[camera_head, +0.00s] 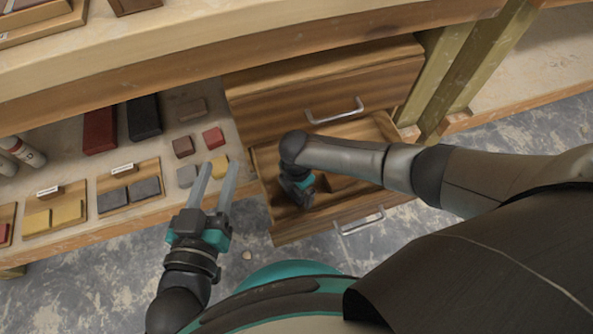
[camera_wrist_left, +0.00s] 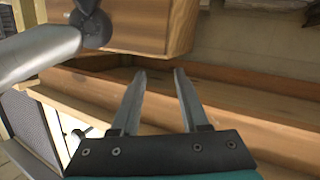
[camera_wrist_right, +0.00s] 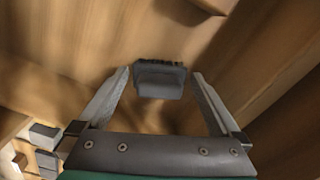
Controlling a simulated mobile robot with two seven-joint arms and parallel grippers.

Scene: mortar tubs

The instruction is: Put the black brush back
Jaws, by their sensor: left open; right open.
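A dark grey block-shaped thing with a bristly dark edge (camera_wrist_right: 160,85), which looks like the black brush, lies on the wooden floor of the open drawer (camera_head: 330,227). In the right wrist view it is between and slightly beyond the fingertips of my right gripper (camera_wrist_right: 161,73), which is open and not closed on it. In the head view my right gripper (camera_head: 298,190) reaches down into the drawer, and its wrist hides the brush. My left gripper (camera_head: 214,168) is open and empty, near the front edge of the shelf.
A closed drawer (camera_head: 335,100) with a metal handle sits above the open one. The shelf (camera_head: 150,185) at left holds red and black blocks (camera_head: 144,117), small coloured pieces and labelled wooden trays (camera_head: 130,186). Drawer walls stand close around my right gripper.

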